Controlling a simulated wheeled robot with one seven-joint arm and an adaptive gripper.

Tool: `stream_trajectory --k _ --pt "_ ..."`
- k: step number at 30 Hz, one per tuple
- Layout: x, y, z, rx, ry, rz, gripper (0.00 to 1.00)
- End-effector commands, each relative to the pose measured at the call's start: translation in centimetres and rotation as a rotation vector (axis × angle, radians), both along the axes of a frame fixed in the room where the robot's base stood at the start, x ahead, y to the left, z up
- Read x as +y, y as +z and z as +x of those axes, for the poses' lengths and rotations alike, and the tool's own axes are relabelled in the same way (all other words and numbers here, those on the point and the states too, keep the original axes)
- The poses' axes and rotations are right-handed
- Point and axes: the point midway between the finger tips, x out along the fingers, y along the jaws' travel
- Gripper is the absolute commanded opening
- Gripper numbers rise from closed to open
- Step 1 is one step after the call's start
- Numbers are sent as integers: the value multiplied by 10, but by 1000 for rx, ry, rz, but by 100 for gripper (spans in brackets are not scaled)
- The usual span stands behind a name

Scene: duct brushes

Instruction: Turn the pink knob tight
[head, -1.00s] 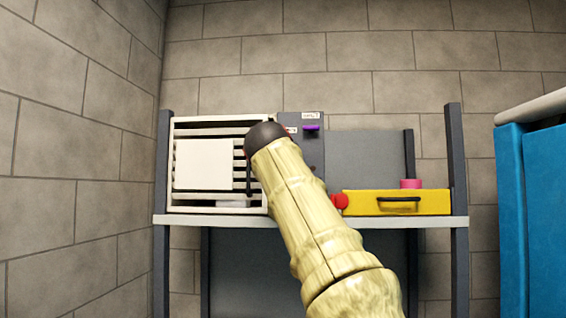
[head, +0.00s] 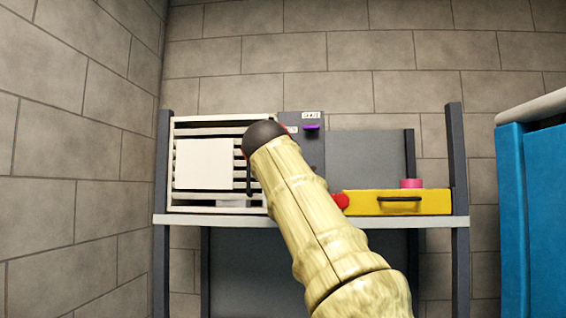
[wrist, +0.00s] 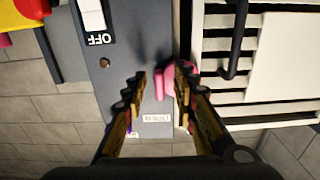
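The pink knob (wrist: 161,84) shows in the wrist view at the edge of the grey panel, beside the white slatted unit. Part of it lies between my fingertips and part is hidden behind the right finger. My gripper (wrist: 160,80) is open, with a clear gap between its fingers. The right finger is close to the knob; I cannot tell whether they touch. In the head view my arm hides the knob and the gripper.
The grey panel (wrist: 125,60) has a white OFF switch (wrist: 92,14). The slatted unit (head: 205,205) and a yellow drawer box (head: 430,202) stand on the bench (head: 180,220). A pink cylinder (head: 411,183) sits on the box. A blue cabinet (head: 540,220) stands right.

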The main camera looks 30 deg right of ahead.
Motion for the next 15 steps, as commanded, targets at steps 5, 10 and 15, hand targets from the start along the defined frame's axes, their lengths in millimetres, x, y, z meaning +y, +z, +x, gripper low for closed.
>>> stream_trajectory --k 5,10,15 --pt "16 2 -25 -3 2 -1 28" --pt "33 2 -48 -3 4 -1 28" --pt "48 1 -70 -2 3 -1 28"
